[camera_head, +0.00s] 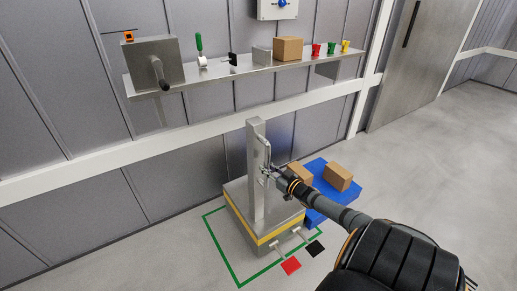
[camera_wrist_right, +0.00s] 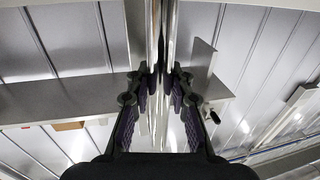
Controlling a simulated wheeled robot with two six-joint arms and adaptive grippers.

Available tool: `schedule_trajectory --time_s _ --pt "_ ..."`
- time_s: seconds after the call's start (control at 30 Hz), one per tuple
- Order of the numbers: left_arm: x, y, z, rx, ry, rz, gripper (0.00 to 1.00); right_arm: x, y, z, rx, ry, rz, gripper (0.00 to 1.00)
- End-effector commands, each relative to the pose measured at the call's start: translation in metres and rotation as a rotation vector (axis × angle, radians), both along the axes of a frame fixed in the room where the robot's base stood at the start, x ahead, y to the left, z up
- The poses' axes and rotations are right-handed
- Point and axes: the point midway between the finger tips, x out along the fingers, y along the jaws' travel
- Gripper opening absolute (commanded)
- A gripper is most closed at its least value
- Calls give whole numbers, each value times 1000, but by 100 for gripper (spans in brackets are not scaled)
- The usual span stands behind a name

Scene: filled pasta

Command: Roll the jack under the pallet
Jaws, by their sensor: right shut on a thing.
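The jack (camera_head: 250,222) is a grey block with a yellow band and a tall upright post (camera_head: 257,150), standing inside a green outline on the floor. A metal handle bar runs up the post. My right gripper (camera_head: 270,171) is shut on this handle; in the right wrist view its fingers close around the shiny bar (camera_wrist_right: 161,40). The blue pallet (camera_head: 318,207) lies on the floor to the right of the jack, partly hidden behind my right arm. It bears cardboard boxes (camera_head: 338,176). My left gripper is not in view.
A wall shelf (camera_head: 240,77) with tools, a carton (camera_head: 288,48) and coloured cups is above. Open floor lies at the right, before a metal door (camera_head: 418,60).

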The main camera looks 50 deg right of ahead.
Motion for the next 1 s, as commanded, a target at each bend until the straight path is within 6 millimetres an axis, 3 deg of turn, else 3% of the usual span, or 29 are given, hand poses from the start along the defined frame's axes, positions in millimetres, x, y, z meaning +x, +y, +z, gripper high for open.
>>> schedule_trajectory --time_s 0.03,0.3,0.8,0.83,1.0 --pt "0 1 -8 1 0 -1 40 -5 -8 -9 -2 9 -1 0" --pt "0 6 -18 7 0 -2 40 -12 -36 -8 0 10 -2 0" --pt "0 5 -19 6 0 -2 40 -13 -41 -7 2 11 -2 0" --pt "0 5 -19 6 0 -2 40 -13 -41 -7 2 11 -2 24" --pt "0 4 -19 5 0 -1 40 -12 -41 -5 1 7 0 44"
